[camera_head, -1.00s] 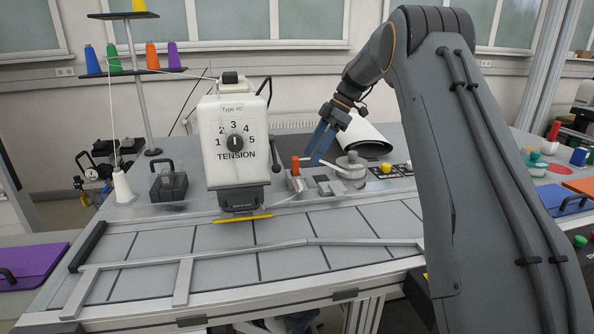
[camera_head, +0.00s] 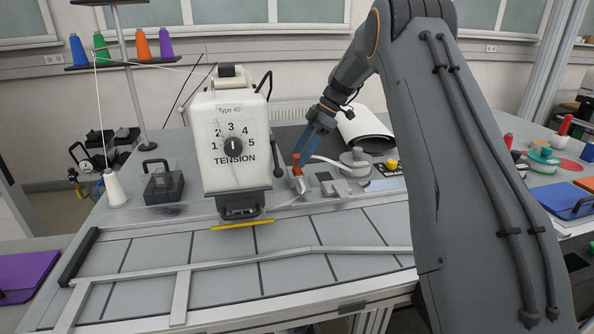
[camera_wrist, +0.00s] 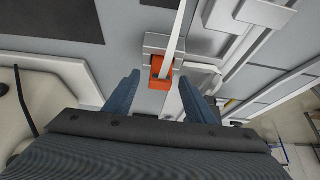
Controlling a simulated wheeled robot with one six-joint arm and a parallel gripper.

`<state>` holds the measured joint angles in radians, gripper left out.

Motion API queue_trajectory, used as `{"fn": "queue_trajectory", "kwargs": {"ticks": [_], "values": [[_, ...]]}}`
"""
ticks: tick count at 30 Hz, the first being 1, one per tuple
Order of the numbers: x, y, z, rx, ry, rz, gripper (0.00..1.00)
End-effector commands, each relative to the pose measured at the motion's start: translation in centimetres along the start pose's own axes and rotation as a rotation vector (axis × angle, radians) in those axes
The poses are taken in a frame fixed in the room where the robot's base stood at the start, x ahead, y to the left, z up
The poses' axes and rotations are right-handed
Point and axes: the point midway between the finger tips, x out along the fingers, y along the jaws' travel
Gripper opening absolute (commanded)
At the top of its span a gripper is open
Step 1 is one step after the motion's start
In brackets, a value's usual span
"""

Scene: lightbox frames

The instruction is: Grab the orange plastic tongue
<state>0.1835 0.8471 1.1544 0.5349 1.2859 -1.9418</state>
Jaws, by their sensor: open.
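The orange plastic tongue (camera_head: 296,162) stands on the metal fixture just right of the white tension machine (camera_head: 229,148). In the wrist view the tongue (camera_wrist: 160,73) is a small orange block with a pale strip running over or across it. My gripper (camera_head: 304,156) reaches down to it from the upper right, with blue fingers. In the wrist view my gripper (camera_wrist: 159,80) is open, one finger on each side of the tongue. Gaps show between the fingers and the orange piece. In the head view the fingers overlap part of the tongue.
The white machine with its dial stands close left of my gripper. A round metal weight-like piece (camera_head: 354,160) and a yellow button (camera_head: 391,164) lie to the right. A white rolled sheet (camera_head: 364,130) is behind. The framed grey panel (camera_head: 300,240) in front is bare.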

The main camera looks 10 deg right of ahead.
Motion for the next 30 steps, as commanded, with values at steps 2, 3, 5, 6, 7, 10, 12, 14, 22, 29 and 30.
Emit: {"fn": "queue_trajectory", "kwargs": {"ticks": [2,3,5,6,7,10,12,14,22,29,30], "values": [[0.9,-0.2,-0.4,-0.001,0.001,-0.004,0.50],[1.4,-0.2,-0.4,-0.002,0.001,-0.002,0.50],[2.1,-0.2,-0.4,-0.002,0.001,-0.002,0.50],[2.4,-0.2,-0.3,-0.002,0.001,-0.002,0.50],[2.5,-0.1,-0.3,-0.002,0.001,-0.002,0.50],[2.7,-0.1,-0.3,-0.003,0.001,-0.001,0.50],[2.8,-0.1,-0.4,-0.004,0.000,-0.001,0.50],[2.8,-0.1,-0.4,-0.004,0.000,-0.001,0.50],[2.8,-0.1,-0.4,-0.004,0.000,-0.001,0.08],[2.7,-0.1,-0.4,-0.004,0.000,-0.001,0.00],[2.7,-0.1,-0.4,-0.004,0.000,-0.001,0.00]]}}
